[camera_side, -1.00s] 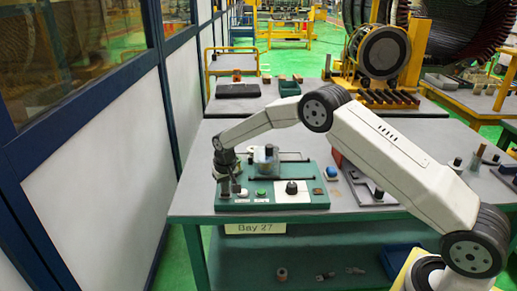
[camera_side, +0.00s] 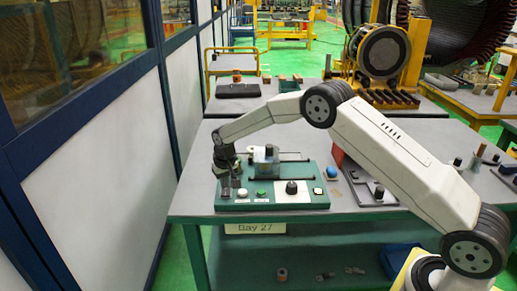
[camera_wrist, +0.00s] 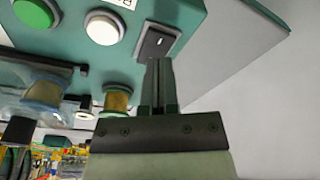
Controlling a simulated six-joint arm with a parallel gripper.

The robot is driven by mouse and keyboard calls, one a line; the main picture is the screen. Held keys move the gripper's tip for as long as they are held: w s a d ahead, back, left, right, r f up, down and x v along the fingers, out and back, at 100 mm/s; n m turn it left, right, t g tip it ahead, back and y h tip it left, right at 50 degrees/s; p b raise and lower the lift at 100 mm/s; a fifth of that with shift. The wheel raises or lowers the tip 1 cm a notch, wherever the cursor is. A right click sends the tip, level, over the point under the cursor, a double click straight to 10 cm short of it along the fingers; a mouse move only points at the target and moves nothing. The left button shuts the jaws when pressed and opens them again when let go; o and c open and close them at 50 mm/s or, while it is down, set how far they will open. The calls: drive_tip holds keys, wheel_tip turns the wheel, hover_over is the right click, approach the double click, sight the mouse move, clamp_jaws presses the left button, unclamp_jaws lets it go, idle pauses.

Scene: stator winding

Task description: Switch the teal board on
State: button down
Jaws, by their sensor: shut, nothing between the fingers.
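The teal board (camera_side: 300,203) lies on the grey bench, with a white panel, a black knob (camera_side: 291,187) and a pale, lit-looking piece (camera_side: 318,191) at its right end. My gripper (camera_side: 226,191) is shut and empty over the board's front left corner. In the wrist view the shut fingertips (camera_wrist: 159,62) are close to a black rocker switch (camera_wrist: 157,42); I cannot tell whether they touch it. Beside the switch are a bright white round button (camera_wrist: 104,27) and a green button (camera_wrist: 33,12). The switch is hard to make out in the side view.
A clear block fixture (camera_side: 266,160) stands at the board's back. A glazed partition (camera_side: 110,140) runs along the left of the bench.

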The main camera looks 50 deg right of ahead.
sight(228, 195)
drive_tip(key=shift+r, duration=2.5)
drive_tip(key=s+r+n, duration=0.1)
drive_tip(key=s, duration=1.5)
drive_tip(key=s+r+n, duration=0.2)
drive_tip(key=s, duration=1.5)
drive_tip(key=shift+a+r+t, duration=0.25)
drive_tip(key=shift+a+t, duration=0.15)
